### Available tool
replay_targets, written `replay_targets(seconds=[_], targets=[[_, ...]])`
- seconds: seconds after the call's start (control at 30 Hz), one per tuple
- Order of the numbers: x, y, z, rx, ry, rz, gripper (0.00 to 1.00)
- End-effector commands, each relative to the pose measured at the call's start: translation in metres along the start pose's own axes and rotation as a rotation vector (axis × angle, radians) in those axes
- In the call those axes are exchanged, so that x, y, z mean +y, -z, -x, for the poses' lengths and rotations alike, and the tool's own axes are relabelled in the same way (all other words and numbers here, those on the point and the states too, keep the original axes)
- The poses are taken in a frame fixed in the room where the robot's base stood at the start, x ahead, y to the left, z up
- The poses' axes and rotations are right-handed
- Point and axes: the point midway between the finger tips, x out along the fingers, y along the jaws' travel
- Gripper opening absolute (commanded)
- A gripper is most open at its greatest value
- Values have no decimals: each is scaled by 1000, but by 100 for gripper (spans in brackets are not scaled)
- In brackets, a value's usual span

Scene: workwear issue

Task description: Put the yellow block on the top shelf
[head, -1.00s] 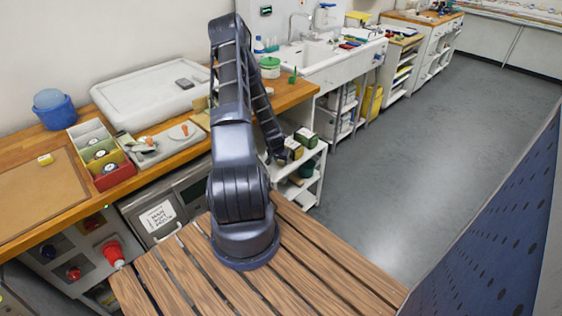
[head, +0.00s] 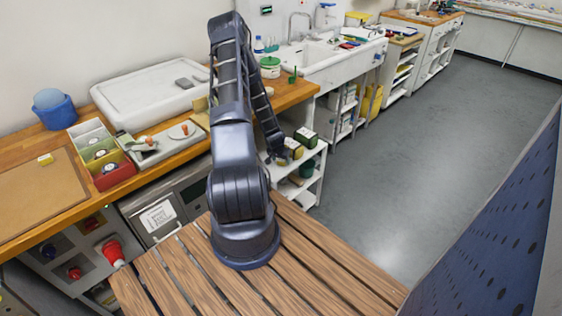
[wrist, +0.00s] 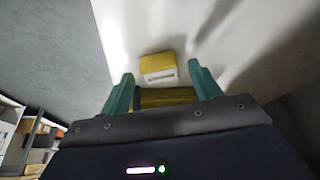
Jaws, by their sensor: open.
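My gripper (wrist: 163,84) shows in the wrist view with its two teal fingers spread apart. A yellow block (wrist: 166,97) lies between the fingers, with a gap on its right side; its lower part is hidden by the gripper body. A second yellow piece with a white label (wrist: 158,64) lies beyond the fingertips on a pale surface. In the head view the end of my arm reaches down beside the white shelf unit's top shelf (head: 314,156). A yellowish block (head: 294,149) is there, close to my gripper, whose fingers are hard to make out.
A dark green-topped box (head: 307,136) stands on the top shelf, behind the yellowish block. A green container (head: 307,168) is on the level below. The wooden counter (head: 291,94) and white sink (head: 318,58) are behind. The grey floor (head: 400,170) to the right is clear.

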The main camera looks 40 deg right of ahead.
Motion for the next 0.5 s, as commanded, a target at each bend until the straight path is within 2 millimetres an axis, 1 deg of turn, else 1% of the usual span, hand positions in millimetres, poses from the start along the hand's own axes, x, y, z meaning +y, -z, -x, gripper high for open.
replay_targets(seconds=[0.5], targets=[[0, 1, 74, 2, 1, -1, 63]])
